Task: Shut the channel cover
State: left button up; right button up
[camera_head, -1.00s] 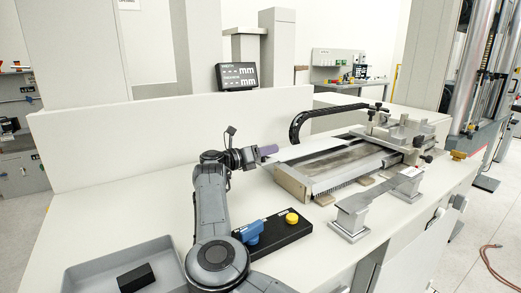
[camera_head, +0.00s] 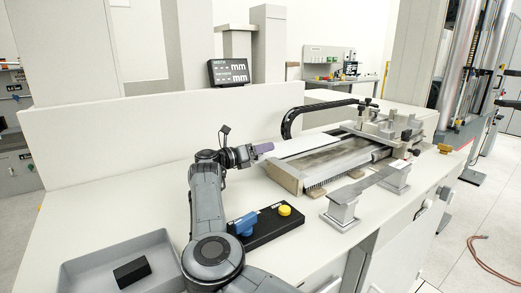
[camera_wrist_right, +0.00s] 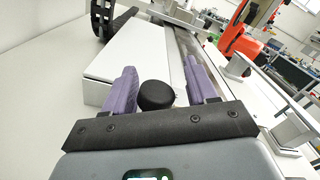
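A long measuring device (camera_head: 325,165) lies on the bench, with an open dark channel along its top. A flat white panel, which looks like the channel cover (camera_head: 300,147), lies along its back side; it also shows in the right wrist view (camera_wrist_right: 135,62). My right gripper (camera_head: 264,148) is at the panel's near left end. In the right wrist view its purple fingers (camera_wrist_right: 158,90) are spread apart. A black round knob (camera_wrist_right: 156,95) sits between them, with a gap on each side. I cannot tell what it is fixed to. My left gripper is not in view.
A black cable chain (camera_head: 290,122) arches behind the device. A metal specimen on two blocks (camera_head: 343,210) stands in front. A black control box (camera_head: 265,227) with blue and yellow knobs and a grey tray (camera_head: 100,262) are nearer. The bench's left part is clear.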

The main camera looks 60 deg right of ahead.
jog(key=shift+w, duration=0.2)
jog(key=shift+w+a+r, duration=0.1)
jog(key=shift+a, duration=0.05)
jog(key=p+v, duration=0.2)
jog(key=v, duration=0.8)
jog(key=shift+a+p, duration=0.2)
jog(key=shift+p, duration=0.15)
